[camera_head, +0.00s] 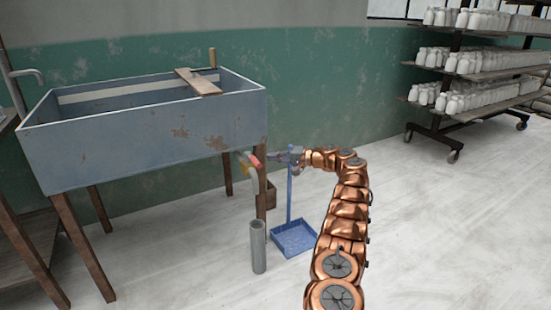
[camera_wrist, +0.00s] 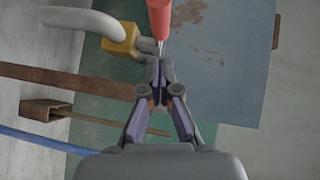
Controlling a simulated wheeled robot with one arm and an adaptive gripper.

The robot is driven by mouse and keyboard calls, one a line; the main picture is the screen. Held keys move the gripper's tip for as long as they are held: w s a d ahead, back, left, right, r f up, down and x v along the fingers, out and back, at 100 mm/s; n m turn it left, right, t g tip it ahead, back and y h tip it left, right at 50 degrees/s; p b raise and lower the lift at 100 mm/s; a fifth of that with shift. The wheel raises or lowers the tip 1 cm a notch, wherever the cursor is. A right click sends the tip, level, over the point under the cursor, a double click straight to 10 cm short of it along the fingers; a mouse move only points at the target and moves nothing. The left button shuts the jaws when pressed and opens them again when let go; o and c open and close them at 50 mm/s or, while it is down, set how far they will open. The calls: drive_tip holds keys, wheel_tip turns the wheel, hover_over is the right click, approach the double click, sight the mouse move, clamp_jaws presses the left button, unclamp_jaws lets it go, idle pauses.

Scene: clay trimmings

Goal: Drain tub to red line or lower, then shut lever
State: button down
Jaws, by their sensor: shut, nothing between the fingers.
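The blue-grey tub (camera_head: 150,135), with rust patches, stands on wooden legs at the left; its side also shows in the wrist view (camera_wrist: 228,60). I cannot make out the red line or the water level inside. Below its right end is the drain valve, with a yellow body (camera_wrist: 120,40) and a grey outlet pipe (camera_wrist: 75,18). Its lever has a red grip (camera_wrist: 159,16) on a thin metal stem; the red shows in the head view (camera_head: 257,163). My gripper (camera_wrist: 159,68) is shut and empty, its fingertips close to the stem; I cannot tell whether they touch.
A grey cylinder (camera_head: 258,247) and a blue dustpan (camera_head: 294,238) with an upright handle stand on the floor below the valve. A wooden board (camera_head: 198,82) lies across the tub. A wheeled rack (camera_head: 470,75) of white pottery stands back right. The right floor is clear.

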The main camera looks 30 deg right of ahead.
drive_tip(key=shift+w+a+f+b, duration=0.15)
drive_tip(key=shift+a+b, duration=0.65)
drive_tip(key=shift+a, duration=0.8)
